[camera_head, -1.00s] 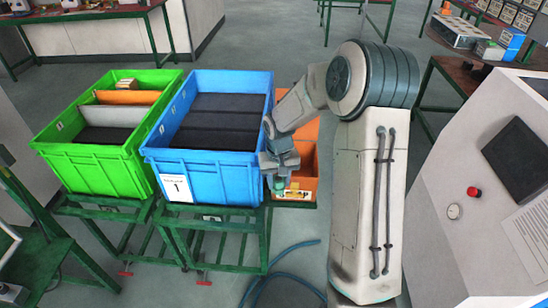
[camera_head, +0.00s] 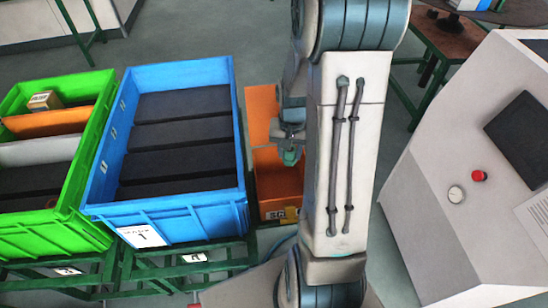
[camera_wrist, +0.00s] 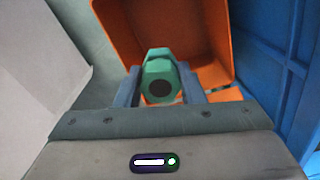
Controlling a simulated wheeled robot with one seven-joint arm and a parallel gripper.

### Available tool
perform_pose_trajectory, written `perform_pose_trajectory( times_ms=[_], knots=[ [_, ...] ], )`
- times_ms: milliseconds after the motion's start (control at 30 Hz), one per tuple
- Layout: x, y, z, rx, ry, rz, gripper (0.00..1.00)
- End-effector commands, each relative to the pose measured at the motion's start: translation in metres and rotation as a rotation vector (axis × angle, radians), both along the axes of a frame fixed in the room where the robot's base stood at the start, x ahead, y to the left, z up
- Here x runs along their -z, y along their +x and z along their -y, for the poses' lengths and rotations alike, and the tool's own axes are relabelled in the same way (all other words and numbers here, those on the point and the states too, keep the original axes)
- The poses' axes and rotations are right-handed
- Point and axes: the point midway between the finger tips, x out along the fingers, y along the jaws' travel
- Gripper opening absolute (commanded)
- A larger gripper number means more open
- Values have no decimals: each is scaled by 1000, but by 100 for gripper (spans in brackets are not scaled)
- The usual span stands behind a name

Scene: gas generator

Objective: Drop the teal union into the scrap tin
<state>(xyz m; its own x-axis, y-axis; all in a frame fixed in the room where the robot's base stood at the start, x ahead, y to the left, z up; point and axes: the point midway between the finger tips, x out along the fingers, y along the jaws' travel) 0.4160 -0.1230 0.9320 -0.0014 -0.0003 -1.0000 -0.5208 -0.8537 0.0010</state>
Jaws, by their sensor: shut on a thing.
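In the head view the union (camera_head: 291,156) shows small under my gripper (camera_head: 290,148). The orange scrap tin (camera_head: 280,192) stands right of the blue crate, with a partly readable label on its front. The union appears over the tin's opening; its exact height above the tin I cannot tell. The tin's orange inside (camera_wrist: 200,35) lies behind the union in the wrist view.
A blue crate (camera_head: 170,234) with dark dividers stands close left of the tin. A green crate (camera_head: 50,238) is farther left. A pale console (camera_head: 440,230) with a red button stands at the right. My arm hides part of the floor between.

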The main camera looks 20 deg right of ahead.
Motion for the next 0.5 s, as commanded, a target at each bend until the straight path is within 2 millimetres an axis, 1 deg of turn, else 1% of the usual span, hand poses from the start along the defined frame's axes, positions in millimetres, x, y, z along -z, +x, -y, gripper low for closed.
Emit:
perform_pose_trajectory(
  times_ms=[167,500],
  knots=[
    [14,1,-4,-9,0,0,10],
    [53,1,-3,-8,0,0,10]
  ],
)
